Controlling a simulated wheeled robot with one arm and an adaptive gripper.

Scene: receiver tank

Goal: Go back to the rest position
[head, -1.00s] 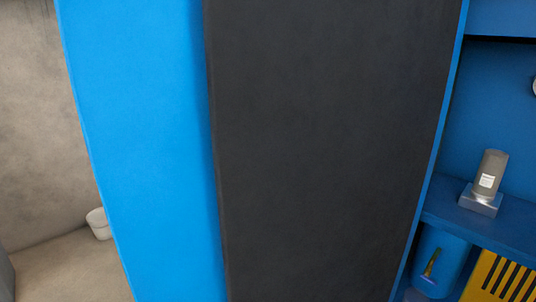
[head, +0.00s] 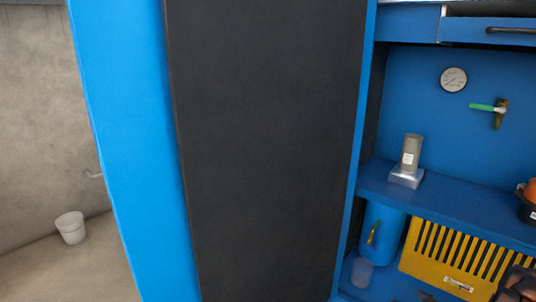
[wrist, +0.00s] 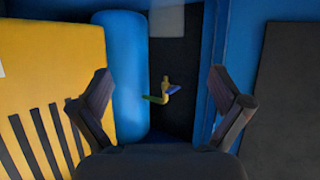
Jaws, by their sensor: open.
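My gripper (wrist: 160,108) shows in the wrist view with its two dark fingers spread wide apart and nothing between them. Beyond the fingers is a blue cylindrical tank (wrist: 122,75) with a small brass valve with a coloured handle (wrist: 160,93) beside it, both apart from the fingers. In the head view, a dark part at the lower right corner may be my arm, but the fingers cannot be made out there. The blue tank (head: 384,228) stands under a blue shelf in the head view.
A large blue and black panel (head: 265,150) fills the middle of the head view. To its right are the shelf (head: 450,207) with a grey device (head: 409,160), a gauge (head: 453,79), a green-handled valve (head: 490,108) and a yellow slotted guard (head: 460,262). A white bucket (head: 70,228) stands left on open floor.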

